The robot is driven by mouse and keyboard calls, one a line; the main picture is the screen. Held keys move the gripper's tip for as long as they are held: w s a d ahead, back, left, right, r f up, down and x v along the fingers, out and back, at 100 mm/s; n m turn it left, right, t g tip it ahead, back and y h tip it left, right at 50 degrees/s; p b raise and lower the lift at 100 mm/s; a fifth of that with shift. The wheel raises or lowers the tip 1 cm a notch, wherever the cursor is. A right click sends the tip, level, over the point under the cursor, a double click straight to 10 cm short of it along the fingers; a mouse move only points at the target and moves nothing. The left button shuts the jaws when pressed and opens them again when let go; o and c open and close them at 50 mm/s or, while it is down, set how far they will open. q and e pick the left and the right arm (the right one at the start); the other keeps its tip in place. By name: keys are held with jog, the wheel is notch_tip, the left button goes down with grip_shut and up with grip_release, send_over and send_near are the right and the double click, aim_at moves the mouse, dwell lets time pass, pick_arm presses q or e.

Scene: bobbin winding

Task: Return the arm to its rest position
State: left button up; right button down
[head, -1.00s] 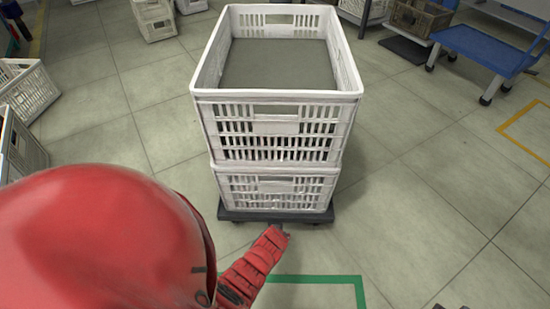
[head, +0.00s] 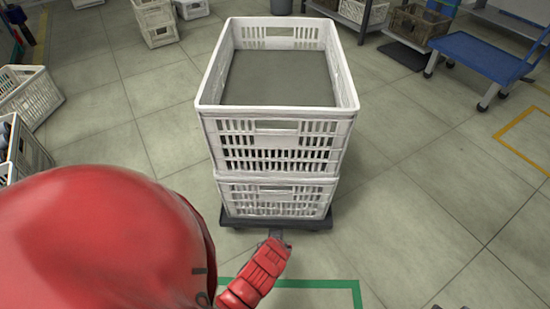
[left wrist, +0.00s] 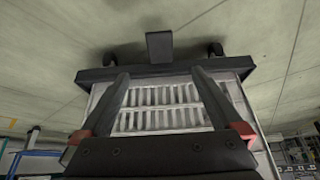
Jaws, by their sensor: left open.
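My left arm (head: 110,230), large and red, fills the lower left of the head view. Its gripper (head: 277,237) is low, just in front of the black dolly (head: 318,223) under two stacked white crates. In the left wrist view the gripper (left wrist: 160,74) shows two dark fingers spread apart with nothing between them. Beyond them, upside down, are the dolly (left wrist: 215,66) with a dark tab (left wrist: 160,45) and the lower crate's slatted wall (left wrist: 160,119). Whether the fingers touch the dolly, I cannot tell. My right gripper is not in view.
The upper crate (head: 277,112) holds a flat grey surface. Other crates (head: 28,97) stand at the left, and a blue cart (head: 478,55) is at the right back. A green floor line (head: 320,283) lies in front of the dolly. The floor at right is clear.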

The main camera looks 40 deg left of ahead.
pick_arm(q)
jog(key=shift+s+d+r, duration=0.1)
jog(key=shift+s+r, duration=0.1)
jog(key=shift+r, duration=0.25)
